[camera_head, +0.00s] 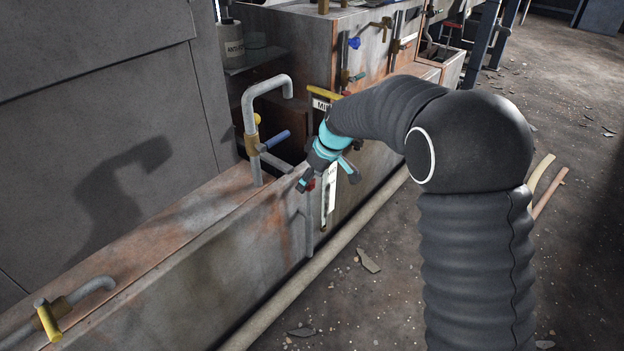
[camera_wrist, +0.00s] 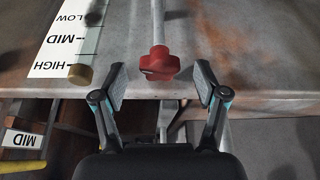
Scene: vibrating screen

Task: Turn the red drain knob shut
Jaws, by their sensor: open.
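The red drain knob (camera_wrist: 159,64) is a lobed red handle on a pipe at the grey, rust-stained tank wall. In the wrist view it stands just beyond and between my fingertips. My gripper (camera_wrist: 159,84) is open around the line to the knob, with a gap on both sides, and no contact shows. In the head view my gripper (camera_head: 328,174) is by the trough's outer side, and a small red patch of the knob (camera_head: 311,184) shows beside its left finger. The rest of the knob is hidden there.
A white level strip marked LOW, MID, HIGH (camera_wrist: 66,35) with a tan round piece (camera_wrist: 80,74) is left of the knob. A grey hooked pipe (camera_head: 249,110) and blue-handled valve (camera_head: 276,140) rise nearby. A long pale pipe (camera_head: 330,246) runs along the floor.

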